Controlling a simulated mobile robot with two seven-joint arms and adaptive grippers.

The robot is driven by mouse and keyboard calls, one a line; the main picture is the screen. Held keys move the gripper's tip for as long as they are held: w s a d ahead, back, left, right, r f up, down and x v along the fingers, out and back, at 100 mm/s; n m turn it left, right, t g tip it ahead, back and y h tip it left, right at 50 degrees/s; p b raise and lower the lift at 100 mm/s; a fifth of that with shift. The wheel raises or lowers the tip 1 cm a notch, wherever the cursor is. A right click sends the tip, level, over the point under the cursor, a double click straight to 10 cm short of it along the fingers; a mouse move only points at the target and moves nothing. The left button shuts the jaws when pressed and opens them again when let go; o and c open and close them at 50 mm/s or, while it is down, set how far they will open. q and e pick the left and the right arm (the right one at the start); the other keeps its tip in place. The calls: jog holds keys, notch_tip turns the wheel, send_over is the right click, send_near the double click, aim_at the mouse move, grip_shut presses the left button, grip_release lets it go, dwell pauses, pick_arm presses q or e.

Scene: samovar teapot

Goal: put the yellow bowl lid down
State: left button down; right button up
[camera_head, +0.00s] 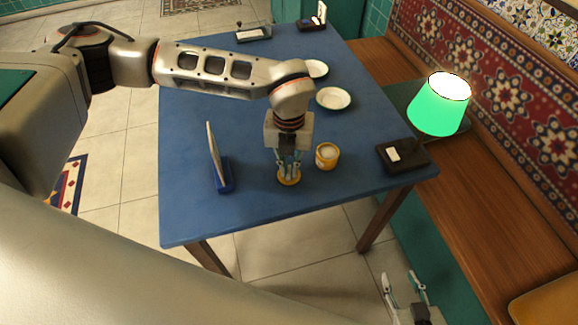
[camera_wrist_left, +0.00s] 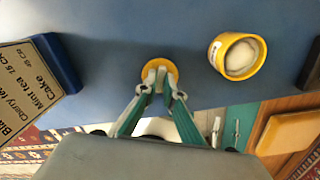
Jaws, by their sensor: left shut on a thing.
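The yellow bowl lid (camera_head: 289,182) is at the front of the blue table (camera_head: 250,215), left of the small yellow bowl (camera_head: 327,157). My left gripper (camera_head: 289,172) points down and is shut on the lid's middle. The lid looks level and at or very near the tabletop; I cannot tell if it touches. In the left wrist view the lid (camera_wrist_left: 160,64) shows around the fingertips (camera_wrist_left: 160,78), and the bowl (camera_wrist_left: 238,56) stands uncovered with pale contents. My right gripper (camera_head: 403,284) hangs below the table's front right, its fingers apart and empty.
A menu board in a blue stand (camera_head: 222,175) is left of the lid. A dark box (camera_head: 403,156) sits at the right table edge. White dishes (camera_head: 333,98) stand farther back. A green lamp (camera_head: 440,104) is beside the table. The table front left is clear.

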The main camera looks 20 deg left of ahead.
aim_at(289, 171)
pick_arm(q)
jog(key=shift+f, duration=0.15)
jog(key=c, duration=2.2)
grip_release()
jog(key=shift+o, duration=0.2)
notch_tip(289, 171, up, 12)
jog(key=shift+r, duration=0.2)
